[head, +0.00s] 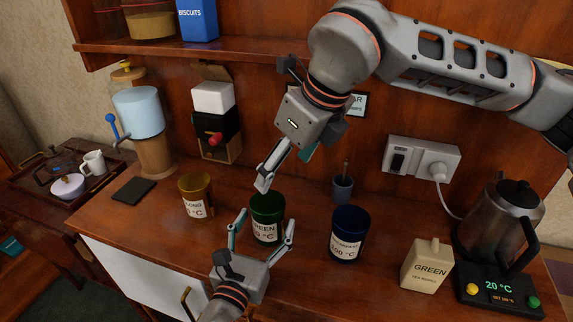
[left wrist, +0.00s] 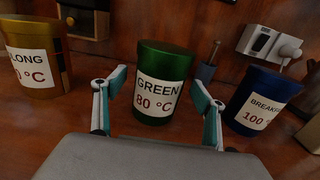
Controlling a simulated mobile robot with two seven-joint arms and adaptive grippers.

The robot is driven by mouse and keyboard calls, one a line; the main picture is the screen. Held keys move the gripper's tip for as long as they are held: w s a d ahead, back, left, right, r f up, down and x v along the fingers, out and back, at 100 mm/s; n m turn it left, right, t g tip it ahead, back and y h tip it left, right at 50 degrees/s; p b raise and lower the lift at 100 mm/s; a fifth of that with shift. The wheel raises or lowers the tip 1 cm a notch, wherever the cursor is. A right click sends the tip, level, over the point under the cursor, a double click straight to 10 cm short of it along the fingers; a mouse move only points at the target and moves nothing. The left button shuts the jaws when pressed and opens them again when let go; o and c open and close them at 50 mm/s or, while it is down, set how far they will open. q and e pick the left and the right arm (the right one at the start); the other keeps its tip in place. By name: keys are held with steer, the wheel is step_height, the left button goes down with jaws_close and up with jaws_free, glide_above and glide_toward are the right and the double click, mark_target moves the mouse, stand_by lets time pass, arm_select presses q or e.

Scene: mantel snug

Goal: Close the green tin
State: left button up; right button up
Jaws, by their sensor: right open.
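The green tin (head: 267,232) stands upright on the wooden counter, its label reading GREEN; it also shows in the left wrist view (left wrist: 162,68). Its top is dark, and I cannot tell whether a lid is on it. My left gripper (head: 266,219) is open, low in front of the tin. In the left wrist view its fingers (left wrist: 160,88) stand on either side of the tin with small gaps, not closed on it. My right gripper (head: 284,170) is open and empty above and behind the tin, one fingertip near the tin's upper left rim.
A gold tin (head: 196,196) stands left and a blue tin (head: 348,236) right of the green one. A small blue pot (head: 342,188) stands behind. A dark flat pad (head: 134,191) lies left.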

arm_select(q)
steer(key=shift+s, duration=0.1)
steer(key=v, duration=1.1)
steer(key=shift+s+a, duration=0.2)
steer(key=shift+s, duration=0.15)
